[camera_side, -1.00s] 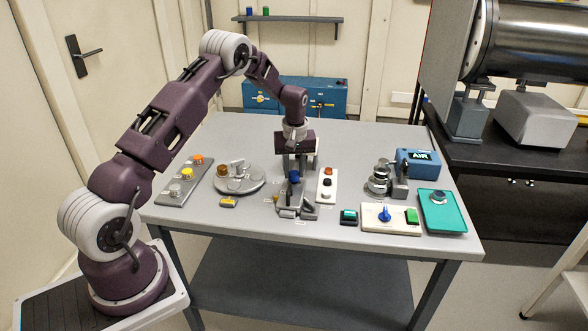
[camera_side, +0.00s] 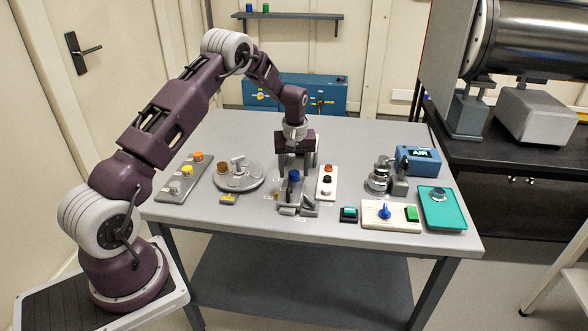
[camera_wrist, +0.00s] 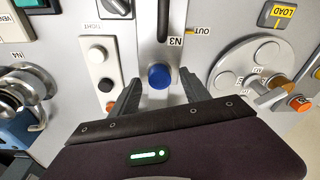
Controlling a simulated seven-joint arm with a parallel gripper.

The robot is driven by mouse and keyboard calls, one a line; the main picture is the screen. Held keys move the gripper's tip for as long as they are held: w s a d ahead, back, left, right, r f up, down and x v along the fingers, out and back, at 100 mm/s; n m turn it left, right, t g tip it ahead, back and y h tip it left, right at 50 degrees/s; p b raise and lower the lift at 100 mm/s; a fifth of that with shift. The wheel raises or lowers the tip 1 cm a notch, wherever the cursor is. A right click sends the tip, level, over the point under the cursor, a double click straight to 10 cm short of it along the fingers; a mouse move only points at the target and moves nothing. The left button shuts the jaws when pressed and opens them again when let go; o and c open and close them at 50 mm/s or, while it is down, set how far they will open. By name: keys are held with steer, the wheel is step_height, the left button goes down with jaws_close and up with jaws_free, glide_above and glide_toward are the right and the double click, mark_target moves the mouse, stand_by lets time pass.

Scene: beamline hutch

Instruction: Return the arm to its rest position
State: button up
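My gripper (camera_side: 298,168) hangs at the end of my bent arm, pointing down over the middle of the grey table (camera_side: 350,140). Its two fingers are apart with nothing gripped. A blue knob (camera_side: 294,175) on a grey upright fixture (camera_side: 296,200) lies just below and between the fingertips. In the wrist view the knob (camera_wrist: 161,76) shows between the open fingers, with a visible gap on each side. Whether the tips are level with the knob or above it I cannot tell.
Left of my gripper are a round grey plate (camera_side: 239,184) and a panel with several coloured knobs (camera_side: 184,179). Right are a white button strip (camera_side: 327,183), a metal clamp fixture (camera_side: 379,180), a blue AIR box (camera_side: 418,160) and a teal tray (camera_side: 455,222). The table's back is clear.

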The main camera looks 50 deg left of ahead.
steer(key=r, duration=0.4)
steer(key=d+r, duration=0.1)
steer(key=r, duration=0.1)
steer(key=shift+s+r, duration=0.2)
steer(key=shift+r, duration=0.1)
steer(key=s+d+r+m+t, duration=0.1)
steer(key=s+d+r+m, duration=0.1)
steer(key=s+d+r, duration=0.5)
steer(key=s+d+r+m+t, duration=0.15)
steer(key=d+r, duration=0.35)
steer(key=r, duration=0.5)
steer(key=s+d+r+m+h, duration=0.1)
steer(key=s+d+r+m, duration=0.35)
steer(key=s+d, duration=0.5)
steer(key=s+d+f+m+t, duration=0.1)
steer(key=s+m, duration=0.1)
steer(key=s, duration=0.5)
steer(key=s+d+m+t, duration=0.1)
steer(key=s+m, duration=0.1)
steer(key=s, duration=0.6)
steer(key=shift+s+d+f+h, duration=0.15)
steer(key=shift+d+f+h, duration=0.15)
steer(key=shift+f, duration=0.05)
